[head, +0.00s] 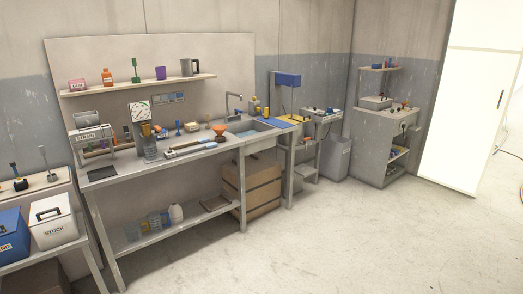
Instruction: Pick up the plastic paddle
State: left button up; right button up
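I cannot make out for sure which thing is the plastic paddle. A thin green upright object (135,72) stands on the wall shelf, too small to identify. Dark long-handled tools (16,178) stand upright at the far left. A long flat grey object with dark parts (190,149) lies on the main workbench (160,180), near its front edge. Neither of my grippers is in view.
The wall shelf (140,86) holds small bottles and a kettle-like jug (190,67). A sink (255,134) is at the bench's right end. A white STOCK box (54,228) and a blue box (12,235) stand at left. The floor (330,230) in front is clear.

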aim_at(191, 150)
jog(key=i, duration=0.7)
jog(key=i+u, duration=0.15)
jog(key=i, duration=0.5)
jog(key=i+l, duration=0.15)
jog(key=i, duration=0.55)
jog(key=i+l+u, duration=0.1)
jog(key=i, duration=0.55)
